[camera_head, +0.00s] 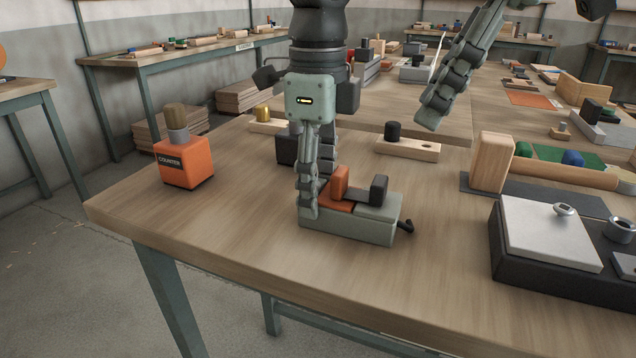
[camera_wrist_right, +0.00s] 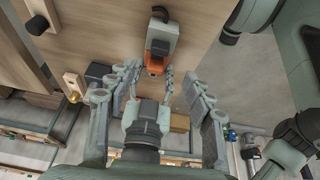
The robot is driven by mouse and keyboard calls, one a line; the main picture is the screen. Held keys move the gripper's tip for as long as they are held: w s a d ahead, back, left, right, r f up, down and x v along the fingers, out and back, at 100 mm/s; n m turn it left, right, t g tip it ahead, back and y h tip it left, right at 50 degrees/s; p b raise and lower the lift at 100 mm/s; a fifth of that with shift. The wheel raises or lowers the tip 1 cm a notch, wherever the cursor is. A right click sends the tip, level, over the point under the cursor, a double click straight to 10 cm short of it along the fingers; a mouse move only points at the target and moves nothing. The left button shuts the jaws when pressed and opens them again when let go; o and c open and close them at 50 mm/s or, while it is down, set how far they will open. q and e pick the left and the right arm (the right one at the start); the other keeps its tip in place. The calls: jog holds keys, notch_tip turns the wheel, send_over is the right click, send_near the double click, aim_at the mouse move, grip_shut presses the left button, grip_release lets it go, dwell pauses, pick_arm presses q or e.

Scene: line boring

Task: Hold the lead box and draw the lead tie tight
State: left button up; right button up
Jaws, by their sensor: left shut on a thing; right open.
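The lead box (camera_head: 345,228) is a low grey-green box with an orange block and a dark block on top, standing near the table's front edge. A dark hooked piece, seemingly the lead tie (camera_head: 407,227), sticks out at its right end. My left gripper (camera_head: 318,200) points down and is shut on the box's left end, hiding part of it. My right gripper (camera_head: 432,122) is open and empty, above and behind the box to the right. In the right wrist view, the box (camera_wrist_right: 164,34) and tie (camera_wrist_right: 160,12) lie ahead of the open fingers (camera_wrist_right: 160,76).
An orange counter (camera_head: 184,164) stands at the left. A wooden holder with a dark knob (camera_head: 408,149) lies behind the box. A dark case with a pale lid (camera_head: 545,235) and a wooden block (camera_head: 491,161) are at the right. The table in front of the box is clear.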

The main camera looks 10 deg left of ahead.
aim_at(384, 181)
jog(key=x, duration=1.2)
jog(key=shift+a+r, duration=0.1)
grip_shut()
pick_arm(q)
jog(key=shift+w, duration=0.1)
pick_arm(e)
jog(key=shift+s+d, duration=0.2)
jog(key=shift+d, duration=0.9)
grip_release()
